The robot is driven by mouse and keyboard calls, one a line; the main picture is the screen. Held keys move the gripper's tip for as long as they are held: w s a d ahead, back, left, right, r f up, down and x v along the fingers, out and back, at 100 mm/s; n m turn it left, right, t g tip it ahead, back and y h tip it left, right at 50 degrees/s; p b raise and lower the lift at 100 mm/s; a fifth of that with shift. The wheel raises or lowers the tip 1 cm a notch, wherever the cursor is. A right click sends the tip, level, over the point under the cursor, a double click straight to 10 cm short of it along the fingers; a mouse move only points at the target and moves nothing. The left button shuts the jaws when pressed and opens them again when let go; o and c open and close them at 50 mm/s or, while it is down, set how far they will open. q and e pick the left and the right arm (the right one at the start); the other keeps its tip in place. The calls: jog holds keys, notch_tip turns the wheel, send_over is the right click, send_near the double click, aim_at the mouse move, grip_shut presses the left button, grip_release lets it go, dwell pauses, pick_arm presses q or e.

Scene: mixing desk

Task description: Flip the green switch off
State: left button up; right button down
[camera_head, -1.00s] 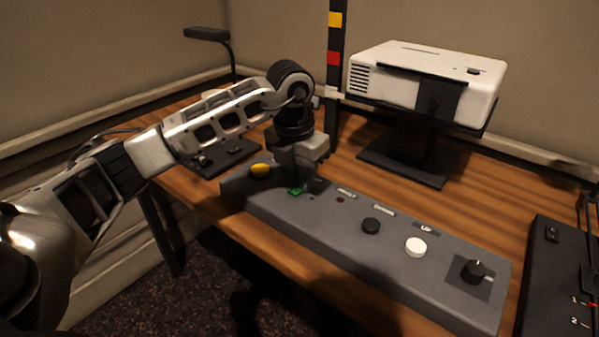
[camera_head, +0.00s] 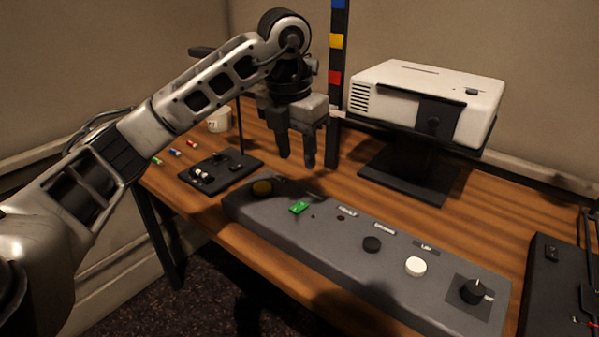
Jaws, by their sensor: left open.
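The green switch (camera_head: 299,207) sits on the top of the long grey control panel (camera_head: 345,268), right of a yellow button (camera_head: 262,188). It is small, and I cannot tell which way it is tipped. My left gripper (camera_head: 297,163) hangs above and behind the switch, fingers pointing down, open and empty. It is apart from the switch and the panel. My right gripper is not in view.
The panel also carries a black button (camera_head: 372,244), a white button (camera_head: 415,267) and a black knob (camera_head: 474,291). A white projector (camera_head: 425,95) stands behind on a dark stand. A small black board (camera_head: 222,171) lies to the left. A black box (camera_head: 553,285) is at the right.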

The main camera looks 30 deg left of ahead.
pick_arm(q)
jog(key=shift+s+r+p, duration=0.2)
jog(key=shift+r+p, duration=0.1)
jog(key=shift+r, duration=0.95)
jog(key=shift+s+r+p, duration=0.15)
jog(key=shift+r+p, duration=0.1)
jog(key=shift+r, duration=1)
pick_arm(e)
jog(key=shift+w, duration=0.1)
